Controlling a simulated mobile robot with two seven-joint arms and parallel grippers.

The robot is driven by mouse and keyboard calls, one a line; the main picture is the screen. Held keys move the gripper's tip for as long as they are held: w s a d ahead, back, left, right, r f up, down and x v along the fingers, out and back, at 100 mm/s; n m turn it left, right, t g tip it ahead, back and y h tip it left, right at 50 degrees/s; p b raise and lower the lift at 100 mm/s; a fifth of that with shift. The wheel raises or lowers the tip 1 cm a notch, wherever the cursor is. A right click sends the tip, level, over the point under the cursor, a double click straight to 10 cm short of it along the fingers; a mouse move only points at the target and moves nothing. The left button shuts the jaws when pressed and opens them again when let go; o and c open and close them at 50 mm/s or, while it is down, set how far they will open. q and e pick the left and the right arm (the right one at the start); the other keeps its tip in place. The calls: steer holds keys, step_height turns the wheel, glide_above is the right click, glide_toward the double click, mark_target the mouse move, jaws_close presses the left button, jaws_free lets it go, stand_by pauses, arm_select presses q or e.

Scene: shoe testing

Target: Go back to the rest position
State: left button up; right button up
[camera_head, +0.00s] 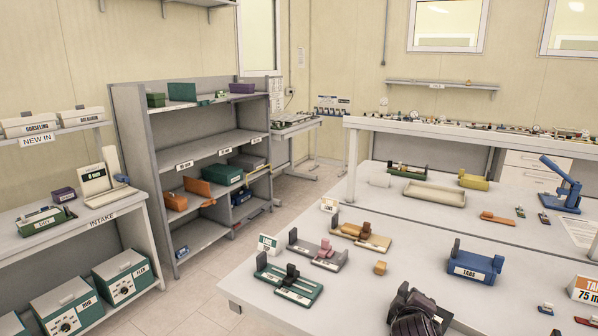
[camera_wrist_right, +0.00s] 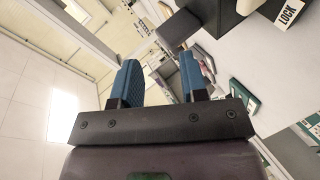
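My right gripper (camera_wrist_right: 162,78) shows in the right wrist view. Its two blue-padded fingers stand apart with a clear gap, and nothing is held between them. The fingers point up the picture, toward the benches and the room beyond. A dark ridged shape (camera_head: 415,318) enters at the bottom edge of the head view; I cannot tell whether it is part of my arm. My left gripper is in neither view.
Grey shelving (camera_head: 140,150) and an intake bench (camera_head: 130,195) stand left. Floor (camera_head: 210,290) between is clear.

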steer(key=s+f+m+y, duration=0.1)
steer(key=s+f+m, duration=0.1)
steer(key=s+f, duration=0.4)
steer(key=s+d+f+m+y+b, duration=0.1)
steer(key=s+f, duration=0.5)
steer(key=s, duration=0.8)
steer(key=s+f+m+g+y+b, duration=0.1)
steer(key=s+f+m, duration=0.4)
steer(key=s, duration=0.6)
steer(key=shift+d+f+y, duration=0.25)
steer(key=shift+f+y, duration=0.65)
